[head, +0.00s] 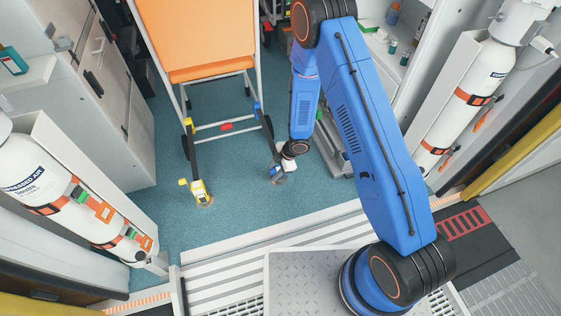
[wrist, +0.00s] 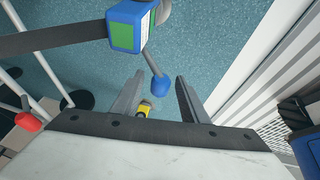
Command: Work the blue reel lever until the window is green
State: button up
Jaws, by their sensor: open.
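The blue reel (wrist: 135,28) is at the top of the wrist view, with a green panel (wrist: 122,37) facing me that looks like its window. Its lever, a grey rod with a blue knob (wrist: 160,86), points toward my gripper. My gripper (wrist: 159,77) is open, and the knob shows between its two fingers; I cannot tell whether either touches it. A dark strap (wrist: 50,42) runs straight from the reel to the left. In the head view the blue reel (head: 278,174) is on the floor, partly hidden by my wrist.
A yellow reel (head: 199,190) is on the floor to the left. An orange-seated wheeled chair (head: 202,40) with a white frame and a red pedal (head: 226,127) stands behind. White cylinders stand strapped at left (head: 60,190) and right (head: 475,80).

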jog(key=v, duration=1.7)
jog(key=shift+c, duration=0.5)
